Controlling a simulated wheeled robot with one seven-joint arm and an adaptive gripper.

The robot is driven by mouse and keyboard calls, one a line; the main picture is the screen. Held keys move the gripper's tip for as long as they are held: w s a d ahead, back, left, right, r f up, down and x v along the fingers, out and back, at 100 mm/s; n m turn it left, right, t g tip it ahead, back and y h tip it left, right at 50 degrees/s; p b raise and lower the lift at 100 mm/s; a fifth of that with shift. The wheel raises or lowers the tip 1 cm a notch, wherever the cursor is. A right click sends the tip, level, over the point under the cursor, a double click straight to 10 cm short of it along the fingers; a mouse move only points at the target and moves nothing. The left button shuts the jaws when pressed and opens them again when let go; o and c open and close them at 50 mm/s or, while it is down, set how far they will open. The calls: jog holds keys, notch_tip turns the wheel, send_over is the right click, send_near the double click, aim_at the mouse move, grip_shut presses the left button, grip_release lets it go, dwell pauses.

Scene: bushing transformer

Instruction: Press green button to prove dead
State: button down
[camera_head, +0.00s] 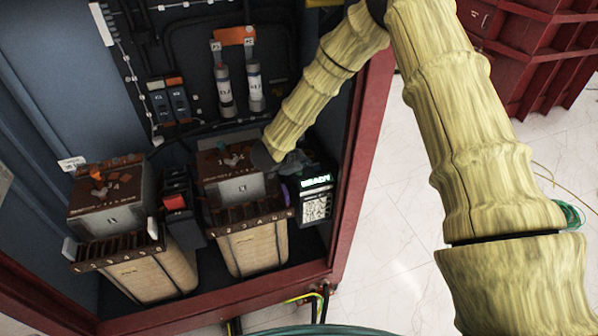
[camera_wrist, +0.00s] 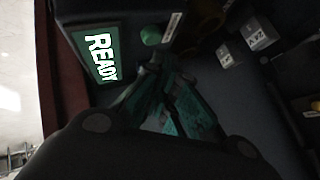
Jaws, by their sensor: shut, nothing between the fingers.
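The green button (camera_wrist: 150,36) is a small round knob on the side of a dark unit, beside a label. The unit's lit screen (camera_wrist: 100,56) reads READY. In the head view the dark unit (camera_head: 316,206) stands at the right inside the cabinet, its lit screen at the top. My gripper (camera_wrist: 160,66) is shut and empty, with its teal fingertips just short of the button in the picture. I cannot tell whether they touch it. In the head view my gripper (camera_head: 291,163) is small and dark, near the top of the unit.
Two transformer blocks (camera_head: 240,188) (camera_head: 107,212) stand to the left of the unit. A dark device with a red part (camera_head: 174,202) is between them. Two cylindrical fuses (camera_head: 224,90) are on the back panel. The red cabinet frame (camera_head: 358,170) is close on the right.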

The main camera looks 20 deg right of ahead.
jog(key=shift+f, duration=0.2)
jog(key=shift+f, duration=0.25)
jog(key=shift+f+b, duration=0.3)
jog(key=shift+f, duration=0.15)
dwell(0.8)
jog(key=shift+r, duration=0.15)
dwell(0.3)
jog(key=shift+r+p, duration=0.6)
jog(key=shift+r, duration=0.15)
notch_tip(320, 180, up, 5)
jog(key=p, duration=0.3)
dwell(0.3)
dwell(0.8)
